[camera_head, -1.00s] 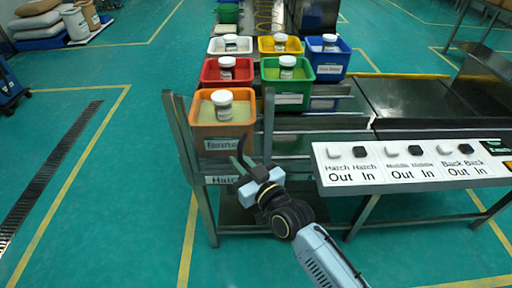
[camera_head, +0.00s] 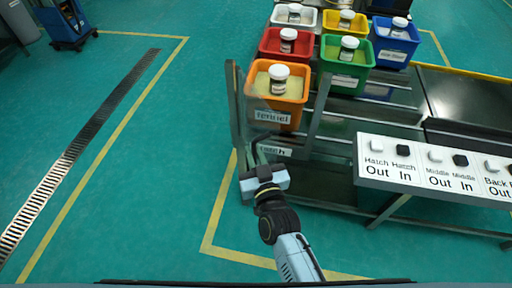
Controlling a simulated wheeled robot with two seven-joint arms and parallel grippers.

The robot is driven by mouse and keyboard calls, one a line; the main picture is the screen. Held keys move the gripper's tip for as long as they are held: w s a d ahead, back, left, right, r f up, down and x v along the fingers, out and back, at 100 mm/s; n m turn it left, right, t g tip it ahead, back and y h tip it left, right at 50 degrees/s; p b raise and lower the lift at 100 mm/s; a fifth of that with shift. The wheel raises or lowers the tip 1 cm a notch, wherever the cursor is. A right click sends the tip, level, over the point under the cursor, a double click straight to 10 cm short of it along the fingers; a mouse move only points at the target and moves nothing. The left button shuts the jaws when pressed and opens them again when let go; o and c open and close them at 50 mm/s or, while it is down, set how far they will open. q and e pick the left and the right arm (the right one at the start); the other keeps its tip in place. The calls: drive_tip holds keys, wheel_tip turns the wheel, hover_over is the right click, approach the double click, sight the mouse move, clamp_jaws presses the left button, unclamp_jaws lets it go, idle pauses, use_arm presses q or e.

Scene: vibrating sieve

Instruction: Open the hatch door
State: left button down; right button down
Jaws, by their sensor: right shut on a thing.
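The hatch door (camera_head: 240,118) looks like a narrow, see-through panel with a grey upright edge, at the front left of the rack, beside the orange bin (camera_head: 292,103). A "Hatch" label (camera_head: 275,150) is on the rack below that bin. My right gripper (camera_head: 257,162) is at the lower part of the door, just left of and below the label. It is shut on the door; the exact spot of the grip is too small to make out. My left gripper is not in view.
A white button panel (camera_head: 400,165) with "Hatch Out/In" and "Middle Out/In" buttons stands at the right. Red (camera_head: 290,47), green (camera_head: 345,66) and blue (camera_head: 393,48) bins with jars sit behind the orange bin.

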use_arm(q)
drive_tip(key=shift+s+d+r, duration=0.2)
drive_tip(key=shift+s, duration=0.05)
use_arm(e)
drive_tip(key=shift+s+a+h, duration=0.1)
drive_tip(key=shift+a+h, duration=0.15)
drive_tip(key=shift+h, duration=0.05)
drive_tip(key=c, duration=1.8)
unclamp_jaws()
drive_tip(key=shift+s, duration=0.1)
